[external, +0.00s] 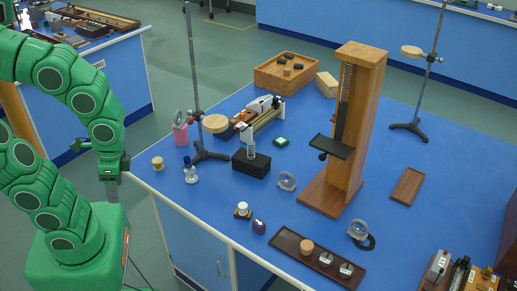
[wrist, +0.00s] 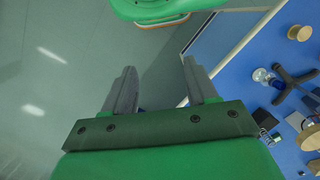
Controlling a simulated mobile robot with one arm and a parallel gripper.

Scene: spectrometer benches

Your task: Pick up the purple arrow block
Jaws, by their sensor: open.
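A small purple block (external: 259,226) sits on the blue bench top (external: 230,215) near its front edge in the external view. Its arrow shape is too small to make out. My gripper (external: 112,193) hangs off the bench's left edge, pointing down, well to the left of the block and apart from it. In the wrist view my gripper (wrist: 160,66) is open, with nothing between its two grey fingers. I cannot make out the purple block in the wrist view.
Beside the block stand a small white-topped piece (external: 242,210) and a dark tray (external: 316,262) with a cork and weights. Behind are a lens (external: 287,181), a black box (external: 252,165), a stand (external: 208,153) and a tall wooden column (external: 358,130). Floor lies below my gripper.

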